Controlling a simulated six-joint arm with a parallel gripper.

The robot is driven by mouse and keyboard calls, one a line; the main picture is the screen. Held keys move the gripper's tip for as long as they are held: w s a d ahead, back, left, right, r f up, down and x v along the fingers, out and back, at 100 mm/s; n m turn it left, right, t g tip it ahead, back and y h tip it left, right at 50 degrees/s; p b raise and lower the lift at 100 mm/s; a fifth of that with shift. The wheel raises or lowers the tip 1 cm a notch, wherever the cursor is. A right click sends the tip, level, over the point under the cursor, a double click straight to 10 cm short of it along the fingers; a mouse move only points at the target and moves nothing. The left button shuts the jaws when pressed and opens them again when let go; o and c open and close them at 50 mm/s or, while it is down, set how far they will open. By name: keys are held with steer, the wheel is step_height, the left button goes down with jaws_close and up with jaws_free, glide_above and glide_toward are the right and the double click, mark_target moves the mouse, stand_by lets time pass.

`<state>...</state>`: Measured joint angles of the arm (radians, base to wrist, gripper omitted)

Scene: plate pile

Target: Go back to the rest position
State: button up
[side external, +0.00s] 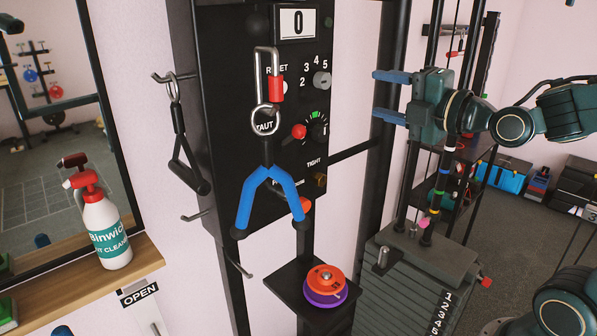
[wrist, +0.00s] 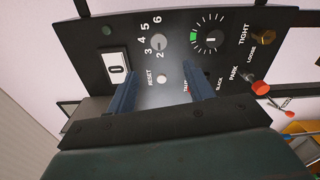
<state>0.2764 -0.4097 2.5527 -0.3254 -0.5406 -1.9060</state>
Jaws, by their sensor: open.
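My gripper (side external: 377,95) is open and empty in the side external view, held in the air to the right of the black control panel (side external: 228,110). Its two blue fingers point left, apart, with nothing between them. In the wrist view my gripper (wrist: 160,72) shows both blue fingers spread in front of the panel (wrist: 200,20), with its dial, knobs and display reading 0. A blue V-shaped handle (side external: 270,185) hangs from a silver carabiner (side external: 262,75) in front of the panel. An orange plate (side external: 327,279) rests on a purple plate (side external: 318,300) on a small black shelf (side external: 287,283).
A weight stack (side external: 405,290) with a pin and cables stands below my gripper. A black upright (side external: 390,30) is close to the fingertips. A black handle (side external: 188,165) hangs from a hook at left. A spray bottle (side external: 105,235) stands on a wooden ledge.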

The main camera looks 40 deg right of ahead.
steer(key=s+a+f+m+g, duration=0.1)
steer(key=s+f+m+g, duration=0.5)
steer(key=s+m, duration=0.3)
steer(key=s+a+f+m+g, duration=0.1)
steer(key=s+f+m+g, duration=0.5)
steer(key=s+m, duration=0.3)
steer(key=shift+a+m, duration=0.2)
steer(key=shift+m, duration=0.7)
